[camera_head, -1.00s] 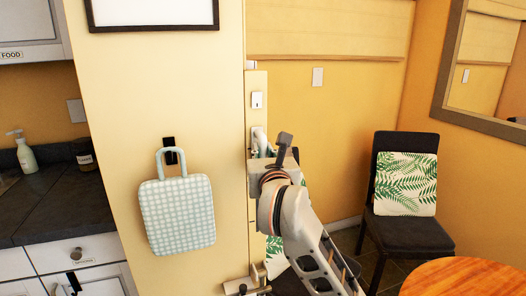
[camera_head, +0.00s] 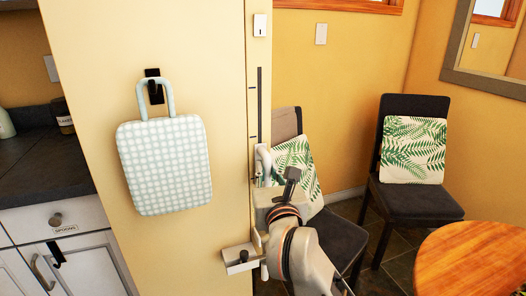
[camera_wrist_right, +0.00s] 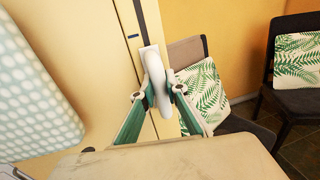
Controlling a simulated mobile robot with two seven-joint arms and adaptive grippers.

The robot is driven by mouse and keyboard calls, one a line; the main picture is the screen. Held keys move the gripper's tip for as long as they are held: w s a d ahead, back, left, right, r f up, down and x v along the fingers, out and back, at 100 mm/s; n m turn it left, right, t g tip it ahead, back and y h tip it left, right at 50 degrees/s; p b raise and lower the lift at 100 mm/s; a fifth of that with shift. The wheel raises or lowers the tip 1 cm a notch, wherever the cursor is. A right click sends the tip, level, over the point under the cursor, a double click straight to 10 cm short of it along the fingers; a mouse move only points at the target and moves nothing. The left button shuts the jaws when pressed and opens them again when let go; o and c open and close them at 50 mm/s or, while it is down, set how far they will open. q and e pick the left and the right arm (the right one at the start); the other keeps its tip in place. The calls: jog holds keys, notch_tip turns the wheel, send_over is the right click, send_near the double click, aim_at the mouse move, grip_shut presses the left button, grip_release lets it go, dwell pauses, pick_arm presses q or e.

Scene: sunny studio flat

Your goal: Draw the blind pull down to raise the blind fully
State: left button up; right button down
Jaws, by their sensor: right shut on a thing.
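The blind pull (camera_head: 262,160) is a white handle on a narrow upright panel at the wall's end. A dark vertical track (camera_head: 260,105) with small marks beside it runs up above the pull. My right gripper (camera_head: 265,182) is at the pull from below. In the right wrist view, the green-sided fingers of my right gripper (camera_wrist_right: 161,90) close around the white pull (camera_wrist_right: 158,75). The blind itself is out of view; the wooden window frame (camera_head: 345,5) shows bare along its lower edge. My left gripper is not in view.
A checked bag (camera_head: 165,165) hangs on a black hook left of the pull. Two dark chairs with leaf-pattern cushions (camera_head: 413,150) stand at the right, one close behind my right arm. A round wooden table (camera_head: 475,262) is at the lower right. A counter (camera_head: 40,160) is at the left.

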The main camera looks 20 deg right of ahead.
aim_at(267, 183)
notch_tip(267, 183, down, 4)
jog(key=shift+f+b, duration=0.1)
jog(key=shift+b, duration=0.4)
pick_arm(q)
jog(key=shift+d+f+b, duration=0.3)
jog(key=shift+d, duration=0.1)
pick_arm(e)
jog(key=shift+f, duration=0.3)
jog(key=c, duration=2)
grip_release()
jog(key=shift+f, duration=0.1)
jog(key=shift+r, duration=0.2)
jog(key=s, duration=0.4)
jog(key=s+a, duration=0.1)
jog(key=s, duration=0.3)
jog(key=s+a, duration=0.1)
jog(key=s, duration=0.3)
